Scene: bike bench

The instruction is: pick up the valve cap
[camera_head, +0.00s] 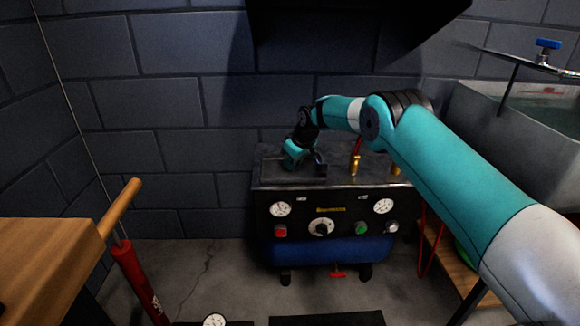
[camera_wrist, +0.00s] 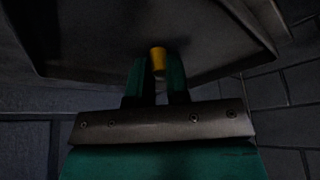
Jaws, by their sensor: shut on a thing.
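The valve cap (camera_wrist: 158,58) is a small yellow piece in the wrist view. It sits between the tips of the two green fingers of my gripper (camera_wrist: 158,72), which is shut on it. The dark tray-like surface lies just beyond the cap; I cannot tell whether the cap touches it. In the head view my gripper (camera_head: 318,168) is at the left part of the top of the machine. The cap cannot be made out there.
The dark machine (camera_head: 325,205) has gauges and knobs on its front. A brass fitting (camera_head: 355,165) stands on its top, right of my gripper. A sink (camera_head: 500,105) is at the right. A wooden bench (camera_head: 45,260) and red cylinder (camera_head: 138,280) are at the left.

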